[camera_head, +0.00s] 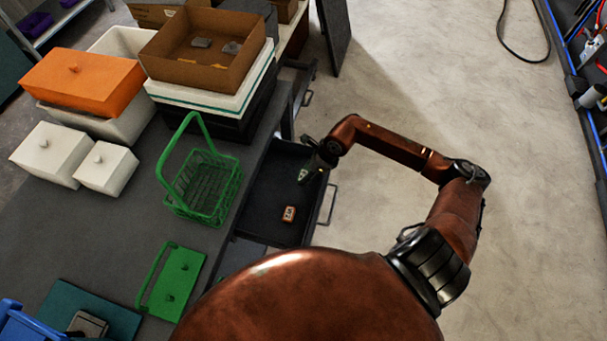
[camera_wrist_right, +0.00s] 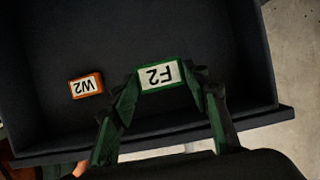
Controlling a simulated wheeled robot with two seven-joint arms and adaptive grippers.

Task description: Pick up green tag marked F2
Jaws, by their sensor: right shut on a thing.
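The green tag marked F2 (camera_wrist_right: 158,75) is between the fingertips of my right gripper (camera_wrist_right: 160,90) in the right wrist view. The gripper is shut on it, with the white label facing the camera. In the head view the tag (camera_head: 303,174) shows small and green at the right gripper (camera_head: 308,170), over the open dark drawer (camera_head: 262,192). I cannot tell whether the tag is clear of the drawer floor. My left gripper is not in view.
An orange tag marked W2 (camera_wrist_right: 85,86) lies in the same drawer, also seen in the head view (camera_head: 289,214). A green basket (camera_head: 205,185) stands on the grey counter left of the drawer. White boxes, an orange lid (camera_head: 82,80) and a brown tray (camera_head: 205,47) are farther back.

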